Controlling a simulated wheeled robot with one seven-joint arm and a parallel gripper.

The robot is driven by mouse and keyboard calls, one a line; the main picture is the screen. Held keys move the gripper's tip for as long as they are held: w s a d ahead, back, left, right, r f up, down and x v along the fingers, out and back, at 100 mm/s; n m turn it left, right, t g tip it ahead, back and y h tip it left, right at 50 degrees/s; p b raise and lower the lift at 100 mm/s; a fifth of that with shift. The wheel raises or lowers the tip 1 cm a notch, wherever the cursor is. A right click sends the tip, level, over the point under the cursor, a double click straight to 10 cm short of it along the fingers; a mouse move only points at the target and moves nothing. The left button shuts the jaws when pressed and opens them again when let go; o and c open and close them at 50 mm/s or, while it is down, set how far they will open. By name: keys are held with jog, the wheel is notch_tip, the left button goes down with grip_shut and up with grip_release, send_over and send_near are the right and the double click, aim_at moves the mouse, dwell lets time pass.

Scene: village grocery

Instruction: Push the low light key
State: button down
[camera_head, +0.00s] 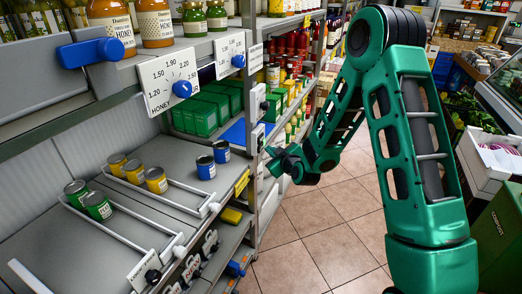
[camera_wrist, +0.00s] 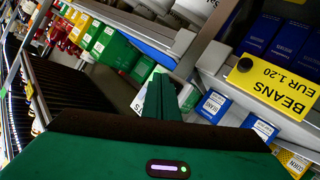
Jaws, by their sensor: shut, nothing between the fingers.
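My green gripper (camera_head: 277,160) is shut and empty, at the shelf upright beside the aisle. In the wrist view its fingers (camera_wrist: 163,98) are together and point towards the shelves. Small white plates sit one above another on that upright: an upper one (camera_head: 257,98) with a dark part, and a middle one (camera_head: 257,138) just above and left of the gripper. A lower pale plate (camera_head: 260,177) is partly behind the gripper. I cannot tell which of them bears the low light key, nor whether the gripper touches one.
Shelves at left hold jars (camera_head: 155,22), cans (camera_head: 157,180) and green boxes (camera_head: 200,117). Blue knobs (camera_head: 182,89) stick out from the shelf front. A yellow beans label (camera_wrist: 275,85) is close by in the wrist view. The tiled aisle floor (camera_head: 320,225) is clear.

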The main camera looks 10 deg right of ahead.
jog(key=s+d, duration=0.1)
jog(key=d, duration=0.1)
jog(key=s+d, duration=0.2)
jog(key=shift+s+d, duration=0.2)
jog(key=shift+d, duration=0.15)
dwell(0.3)
jog(key=s+d+r+m+g+h, duration=0.1)
jog(key=s+d+r+m+g, duration=0.15)
jog(key=s+d, duration=0.45)
jog(key=s+d+r+m+g+h, duration=0.1)
jog(key=s+d+r+m+g, duration=0.2)
jog(key=s, duration=0.7)
jog(key=s+d+r+m+g+h, duration=0.1)
jog(key=s+d+r+g, duration=0.25)
jog(key=s, duration=0.55)
jog(key=s+d+r+m+g, duration=0.1)
jog(key=s+r+m+g, duration=0.1)
jog(key=s, duration=0.8)
jog(key=s+r+m+g, duration=0.2)
jog(key=s+m, duration=0.3)
jog(key=s, duration=0.6)
jog(key=shift+s+d+g, duration=0.2)
jog(key=shift+d+g, duration=0.2)
jog(key=shift+g, duration=0.4)
jog(key=shift+m, duration=0.25)
